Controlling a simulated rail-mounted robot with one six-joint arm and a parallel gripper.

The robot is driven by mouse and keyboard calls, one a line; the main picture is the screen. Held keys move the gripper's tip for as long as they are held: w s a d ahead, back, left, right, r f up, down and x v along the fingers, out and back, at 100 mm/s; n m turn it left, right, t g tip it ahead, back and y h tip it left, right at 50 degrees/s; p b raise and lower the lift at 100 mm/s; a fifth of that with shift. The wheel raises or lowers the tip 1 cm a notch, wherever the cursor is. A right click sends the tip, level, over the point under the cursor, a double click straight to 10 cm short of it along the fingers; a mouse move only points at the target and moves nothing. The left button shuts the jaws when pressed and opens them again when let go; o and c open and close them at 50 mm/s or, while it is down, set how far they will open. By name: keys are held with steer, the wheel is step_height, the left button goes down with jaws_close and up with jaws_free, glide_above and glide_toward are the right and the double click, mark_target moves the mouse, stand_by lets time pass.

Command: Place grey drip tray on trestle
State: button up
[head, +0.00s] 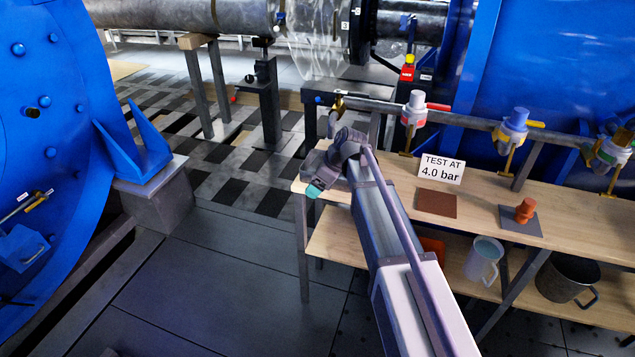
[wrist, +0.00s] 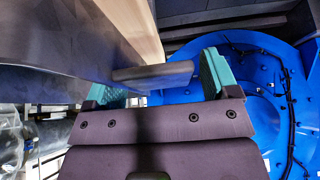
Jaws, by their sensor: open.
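My gripper (head: 315,188) is at the left end of the wooden bench (head: 395,187), its teal fingertip pad showing in the head view. In the wrist view my gripper (wrist: 160,84) is open, with its teal fingers wide apart. A flat dark grey piece (wrist: 152,74) projects between the fingers from beside the bench's wooden edge (wrist: 133,25). I cannot tell whether this is the drip tray or part of the bench frame, or whether a finger touches it. A wood-topped trestle (head: 196,41) stands under the large pipe at the back.
The bench top holds a sign (head: 442,168), a brown mat (head: 436,205) and an orange fitting (head: 525,211) on a grey square. Valves line a pipe behind. A pale jug (head: 484,258) and dark pot (head: 566,276) stand below. Floor (head: 225,265) left of the bench is clear.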

steer(key=p+v, duration=1)
steer(key=v, duration=0.2)
steer(key=s+d+f+m+g+h, duration=0.1)
steer(key=s+m, duration=0.5)
steer(key=s, duration=0.6)
steer(key=s+d+f+m+g+h, duration=0.1)
steer(key=s+d+m+h, duration=0.3)
steer(key=s+m, duration=0.3)
steer(key=s, duration=0.5)
steer(key=shift+f, duration=0.25)
steer(key=shift+r, duration=0.1)
